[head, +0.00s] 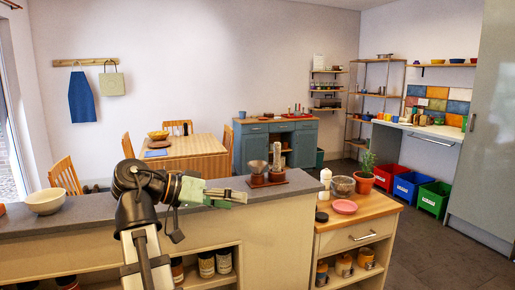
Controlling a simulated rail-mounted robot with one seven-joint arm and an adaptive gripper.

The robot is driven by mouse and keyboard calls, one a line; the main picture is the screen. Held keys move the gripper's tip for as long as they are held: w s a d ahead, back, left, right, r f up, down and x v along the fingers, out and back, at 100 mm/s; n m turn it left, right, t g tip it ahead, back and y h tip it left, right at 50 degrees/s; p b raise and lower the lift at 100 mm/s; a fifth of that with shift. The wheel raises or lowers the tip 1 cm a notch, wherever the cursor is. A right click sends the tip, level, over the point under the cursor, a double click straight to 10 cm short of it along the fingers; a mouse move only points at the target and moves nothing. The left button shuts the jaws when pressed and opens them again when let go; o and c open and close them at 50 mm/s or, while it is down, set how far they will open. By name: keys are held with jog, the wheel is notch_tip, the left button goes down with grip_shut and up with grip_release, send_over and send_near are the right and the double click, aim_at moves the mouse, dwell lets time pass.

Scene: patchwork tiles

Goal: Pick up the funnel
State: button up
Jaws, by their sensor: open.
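A grey, cone-shaped thing that looks like the funnel (257,167) sits at the back of the grey counter, near the middle of the head view. It is small, and it appears to rest on a reddish-brown wooden stand (268,181). A taller, narrow metal piece (277,158) stands beside it on the right. My gripper (235,197) is open and points right, to the left of and lower in the picture than the funnel. The gripper appears apart from the funnel, but the depth between them is hard to tell. Nothing shows between its fingers.
A cream bowl (45,201) stands on the left of the grey counter (100,212). On the wooden cabinet (375,206) at right are a white bottle (325,178), a dark bowl (343,186), a pink dish (344,207) and a potted plant (364,182). The counter between bowl and arm looks clear.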

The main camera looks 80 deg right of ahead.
jog(key=s+d+r+m+t+y+p, duration=0.1)
jog(key=s+d+r+t+y+p, duration=0.1)
jog(key=d+r+p, duration=0.75)
jog(key=s+d+r+m+t+y+p, duration=0.1)
jog(key=s+d+r+t+y+p, duration=0.15)
jog(key=d+r+p, duration=0.7)
jog(key=m+t+p, duration=0.1)
jog(key=t+p, duration=0.4)
jog(key=p, duration=0.4)
send_over(258, 174)
jog(key=w, duration=0.1)
jog(key=shift+y, duration=0.35)
jog(key=f, duration=1.6)
jog(key=shift+w+a, duration=0.1)
jog(key=shift+a, duration=0.2)
jog(key=shift+p+x, duration=1.45)
jog(key=shift+x, duration=1.2)
jog(key=shift+w, duration=0.15)
jog(key=c, duration=1)
